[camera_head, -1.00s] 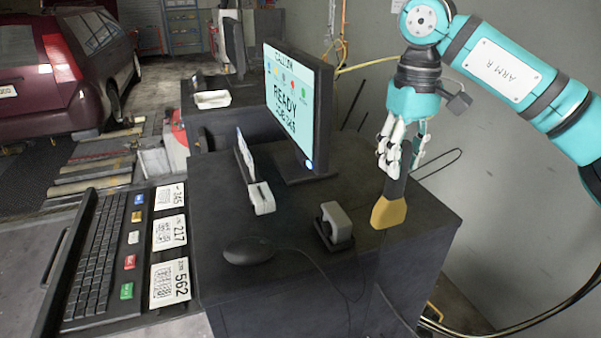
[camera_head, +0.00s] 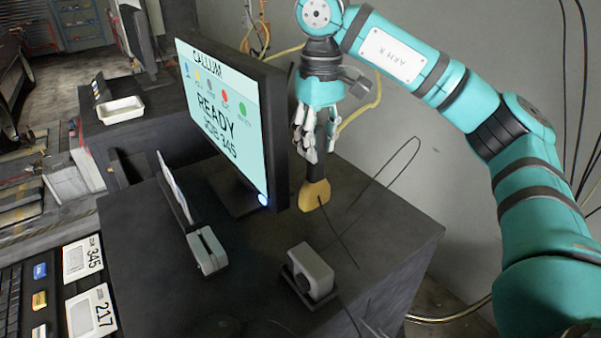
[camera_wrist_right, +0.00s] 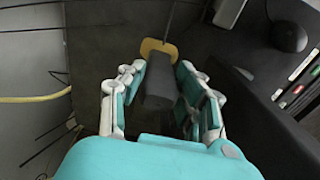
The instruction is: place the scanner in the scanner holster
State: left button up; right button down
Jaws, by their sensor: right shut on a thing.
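My right gripper (camera_head: 315,145) is shut on the dark handle of the scanner (camera_head: 314,194). The scanner hangs with its yellow head down, to the right of the monitor, and a thin cable runs from it. The right wrist view shows the dark handle between the fingers and the yellow head (camera_wrist_right: 158,47) beyond them. A grey block on a black base (camera_head: 312,270), which looks like the scanner holster, stands on the dark cabinet top (camera_head: 245,300), nearer the camera than the scanner and apart from it. My left gripper is not in view.
The monitor (camera_head: 225,110) stands close to the left of my right gripper. A small pale device (camera_head: 207,250) and a thin upright panel (camera_head: 175,187) are in front of it. Label cards (camera_head: 90,310) lie at lower left.

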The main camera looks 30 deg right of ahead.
aim_at(316, 165)
jog(key=shift+w+f+p, duration=0.1)
jog(key=shift+f+p, duration=0.3)
jog(key=shift+f, duration=0.45)
jog(key=shift+w+f, duration=0.2)
jog(key=shift+f, duration=0.5)
notch_tip(316, 165, down, 2)
jog(key=shift+w+f+p, duration=0.1)
jog(key=shift+p, duration=0.45)
jog(key=shift+f, duration=0.1)
jog(key=c, duration=1.3)
grip_release()
jog(key=o, duration=0.4)
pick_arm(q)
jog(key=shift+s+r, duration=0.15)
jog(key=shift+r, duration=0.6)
